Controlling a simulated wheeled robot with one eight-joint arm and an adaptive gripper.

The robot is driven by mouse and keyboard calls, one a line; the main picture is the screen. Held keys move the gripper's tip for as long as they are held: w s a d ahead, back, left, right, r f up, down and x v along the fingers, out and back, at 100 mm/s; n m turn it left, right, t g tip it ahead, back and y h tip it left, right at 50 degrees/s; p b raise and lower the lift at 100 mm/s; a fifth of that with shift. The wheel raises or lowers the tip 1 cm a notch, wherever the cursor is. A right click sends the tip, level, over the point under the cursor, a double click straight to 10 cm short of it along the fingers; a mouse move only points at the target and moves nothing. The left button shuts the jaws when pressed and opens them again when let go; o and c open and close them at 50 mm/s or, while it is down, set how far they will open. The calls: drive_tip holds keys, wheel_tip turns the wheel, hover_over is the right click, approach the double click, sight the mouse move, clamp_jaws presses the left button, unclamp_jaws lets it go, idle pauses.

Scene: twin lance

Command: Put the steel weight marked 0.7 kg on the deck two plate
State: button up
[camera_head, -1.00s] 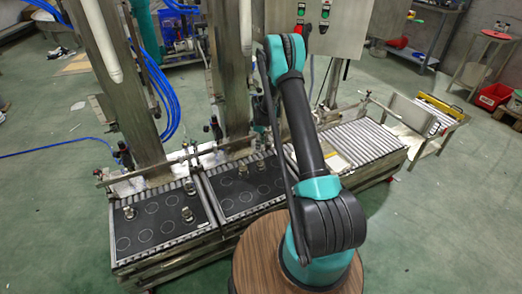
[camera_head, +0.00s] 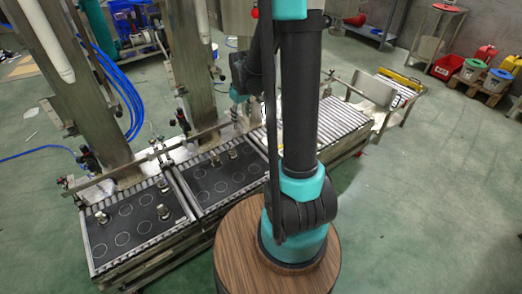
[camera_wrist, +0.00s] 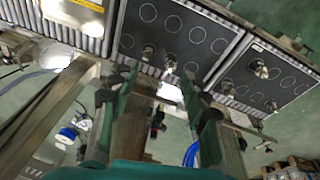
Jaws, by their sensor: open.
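Two black deck plates with white rings lie side by side on the roller line: a left plate (camera_head: 122,236) and a right plate (camera_head: 226,184). Small metal weights stand on both. The left plate holds a weight (camera_head: 101,216) near its left edge and two near its right side (camera_head: 163,211). The right plate holds weights along its far side (camera_head: 232,153). Their marks are too small to read. In the wrist view, my gripper (camera_wrist: 162,88) is open and empty, apart from two weights (camera_wrist: 148,52) (camera_wrist: 171,62) seen beyond its fingers.
Steel columns (camera_head: 103,110) and a horizontal rail (camera_head: 115,180) stand behind the plates, with blue hoses (camera_head: 128,95) nearby. Bare rollers (camera_head: 335,118) continue right of the plates. The green floor (camera_head: 420,210) at right is clear.

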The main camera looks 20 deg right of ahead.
drive_tip(key=s+d+m+t, duration=0.1)
drive_tip(key=s+m, duration=0.4)
drive_tip(key=s, duration=1.6)
drive_tip(key=shift+s+r+t, duration=0.3)
drive_tip(key=shift+r+t, duration=0.05)
drive_tip(key=shift+t, duration=0.05)
